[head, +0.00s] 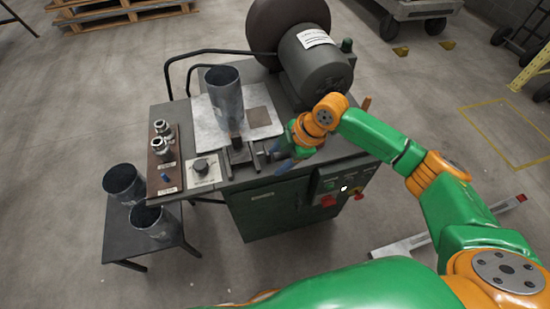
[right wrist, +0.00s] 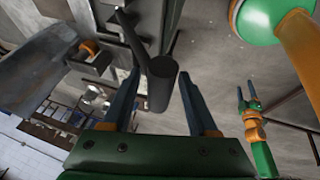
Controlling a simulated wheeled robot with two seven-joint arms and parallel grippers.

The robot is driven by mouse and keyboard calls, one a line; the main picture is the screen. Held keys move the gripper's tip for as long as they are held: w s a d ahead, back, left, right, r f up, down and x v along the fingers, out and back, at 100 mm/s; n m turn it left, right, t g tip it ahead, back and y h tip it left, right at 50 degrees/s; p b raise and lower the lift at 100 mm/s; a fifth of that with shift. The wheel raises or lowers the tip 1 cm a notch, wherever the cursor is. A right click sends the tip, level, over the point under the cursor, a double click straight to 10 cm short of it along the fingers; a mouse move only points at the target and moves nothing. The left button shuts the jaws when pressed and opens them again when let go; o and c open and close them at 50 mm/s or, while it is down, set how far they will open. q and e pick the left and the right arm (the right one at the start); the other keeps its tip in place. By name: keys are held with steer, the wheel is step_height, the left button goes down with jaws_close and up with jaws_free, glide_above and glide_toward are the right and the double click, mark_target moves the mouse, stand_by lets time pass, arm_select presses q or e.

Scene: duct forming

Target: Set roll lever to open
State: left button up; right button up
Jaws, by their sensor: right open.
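My right gripper (head: 278,158) is at the front edge of the machine table, beside a dark lever with a thick round grip (head: 262,153). In the right wrist view, the fingers of my right gripper (right wrist: 163,98) are apart, with the dark cylindrical grip (right wrist: 161,84) in line between them. I cannot tell whether they touch it. This looks like the roll lever, and a thin rod runs up from it. My left gripper (right wrist: 248,97) shows small in the right wrist view, with its fingers apart and empty. The lever's base is partly hidden in the head view.
An upright metal duct (head: 224,92) stands on the light plate behind the lever. A motor drum (head: 316,58) is behind my right gripper. A control panel (head: 325,190) is on the front. Two ducts (head: 124,183) stand on a low side table (head: 118,240).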

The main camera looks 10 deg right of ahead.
steer(key=shift+w+a+f, duration=0.2)
steer(key=shift+a+f, duration=0.05)
steer(key=shift+f, duration=0.35)
jaws_close()
stand_by(1.0)
